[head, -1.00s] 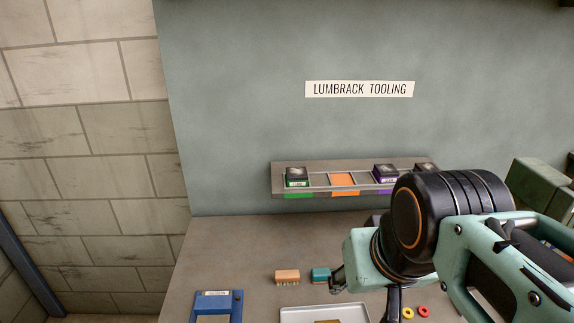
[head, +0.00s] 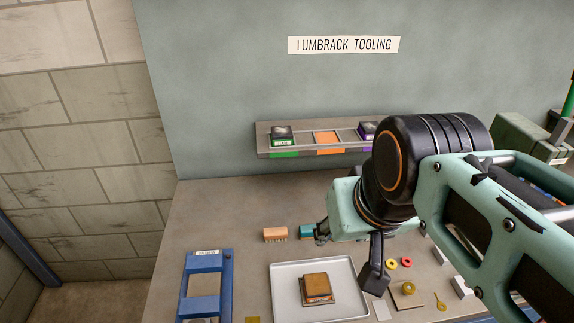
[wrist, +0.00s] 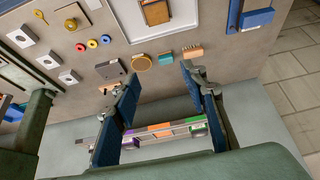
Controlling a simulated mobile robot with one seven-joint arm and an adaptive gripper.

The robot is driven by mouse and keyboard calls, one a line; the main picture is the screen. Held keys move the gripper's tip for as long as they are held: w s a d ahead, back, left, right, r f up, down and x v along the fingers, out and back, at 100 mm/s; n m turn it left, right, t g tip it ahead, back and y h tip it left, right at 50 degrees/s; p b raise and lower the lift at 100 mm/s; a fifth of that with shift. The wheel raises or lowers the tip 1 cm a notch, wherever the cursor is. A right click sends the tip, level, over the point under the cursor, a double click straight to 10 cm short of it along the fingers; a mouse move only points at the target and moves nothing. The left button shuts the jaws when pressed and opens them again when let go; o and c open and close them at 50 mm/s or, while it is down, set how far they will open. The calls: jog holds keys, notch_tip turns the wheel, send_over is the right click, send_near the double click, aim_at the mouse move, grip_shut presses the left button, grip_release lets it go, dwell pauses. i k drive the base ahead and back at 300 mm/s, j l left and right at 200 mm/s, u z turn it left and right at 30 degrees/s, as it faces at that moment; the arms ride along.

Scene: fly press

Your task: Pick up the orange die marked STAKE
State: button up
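A die with a brown-orange top and an orange edge label (head: 318,289) lies on the pale tray (head: 280,306). The label's wording is too small to read. In the wrist view the die (wrist: 156,12) shows at the top edge, on the tray (wrist: 190,14). My gripper (wrist: 160,74) is open and empty, with its two blue-padded fingers wide apart. It is clear of the die, on the rack side of the tray. In the head view my arm hides part of the bench and the rack's right end.
The rack (head: 262,140) holds dark dice over coloured slots; its orange slot (head: 328,137) is empty. A wooden brush (head: 275,234) and a teal block (head: 307,231) lie behind the tray. A blue frame (head: 228,284) stands left; small rings (head: 406,262) lie right.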

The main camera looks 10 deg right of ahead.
aim_at(317, 285)
jog(key=k+l+u, duration=0.15)
jog(key=u, duration=0.15)
jog(key=k+l+u, duration=0.4)
jog(key=u, duration=0.25)
jog(key=k+l+u, duration=0.1)
jog(key=l+u, duration=0.15)
jog(key=k+l+u, duration=0.1)
jog(key=l+u, duration=0.15)
jog(key=l, duration=0.15)
jog(key=k+u, duration=0.25)
jog(key=u, duration=0.15)
jog(key=i+l+z, duration=0.1)
jog(key=z, duration=0.25)
jog(key=i, duration=0.1)
